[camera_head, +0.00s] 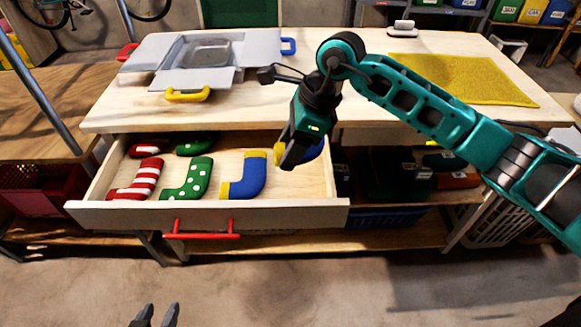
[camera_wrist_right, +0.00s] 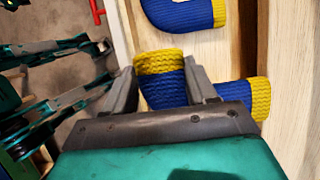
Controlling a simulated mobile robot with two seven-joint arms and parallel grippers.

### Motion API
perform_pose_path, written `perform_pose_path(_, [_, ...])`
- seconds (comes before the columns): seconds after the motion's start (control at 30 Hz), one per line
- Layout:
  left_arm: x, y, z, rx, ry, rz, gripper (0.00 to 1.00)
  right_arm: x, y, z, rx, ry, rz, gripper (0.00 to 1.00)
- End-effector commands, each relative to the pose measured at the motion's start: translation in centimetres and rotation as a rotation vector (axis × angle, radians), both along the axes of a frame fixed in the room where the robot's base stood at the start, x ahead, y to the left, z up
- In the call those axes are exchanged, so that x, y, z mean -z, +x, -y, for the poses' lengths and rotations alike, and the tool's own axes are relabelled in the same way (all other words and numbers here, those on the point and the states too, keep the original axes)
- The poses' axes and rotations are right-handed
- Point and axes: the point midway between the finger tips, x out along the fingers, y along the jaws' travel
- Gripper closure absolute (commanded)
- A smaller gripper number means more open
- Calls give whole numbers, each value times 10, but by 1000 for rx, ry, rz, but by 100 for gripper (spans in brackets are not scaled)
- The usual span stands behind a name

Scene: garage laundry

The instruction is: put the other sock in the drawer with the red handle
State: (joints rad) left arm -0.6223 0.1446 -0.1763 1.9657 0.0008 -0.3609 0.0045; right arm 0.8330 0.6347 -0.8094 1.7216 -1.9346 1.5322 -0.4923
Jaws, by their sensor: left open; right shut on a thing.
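A blue sock with a yellow cuff (camera_wrist_right: 158,64) is between the fingers of my right gripper (camera_wrist_right: 160,82). In the head view this sock (camera_head: 314,150) is partly hidden by my right gripper (camera_head: 287,160), at the right end of the open drawer. The drawer (camera_head: 110,215) has a red handle (camera_head: 202,235) on its front. A matching blue and yellow sock (camera_head: 245,178) lies inside it. Beside that lie a green dotted sock (camera_head: 190,178) and a red and white striped sock (camera_head: 138,181). My left gripper (camera_head: 155,316) is open and empty, low in front of the drawer.
Behind the drawer, the wooden tabletop (camera_head: 330,90) holds a grey folding board (camera_head: 205,62) with coloured handles and a yellow mat (camera_head: 465,80). More socks (camera_head: 197,145) lie at the drawer's back. A shelf with dark items (camera_head: 400,172) is right of the drawer.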

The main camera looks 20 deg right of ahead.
Motion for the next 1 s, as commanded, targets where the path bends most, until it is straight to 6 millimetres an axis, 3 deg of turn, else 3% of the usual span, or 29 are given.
perform_pose_path(0.27, [-2,2,1,-1,-2,5,57,24,0,0,0,0,0,73])
perform_pose_path(0.5, [1,3,0,-1,-2,2,57,58,0,-1,1,0,-1,73])
perform_pose_path(1.0, [8,3,1,-1,-3,-5,57,68,0,0,0,-1,2,73])
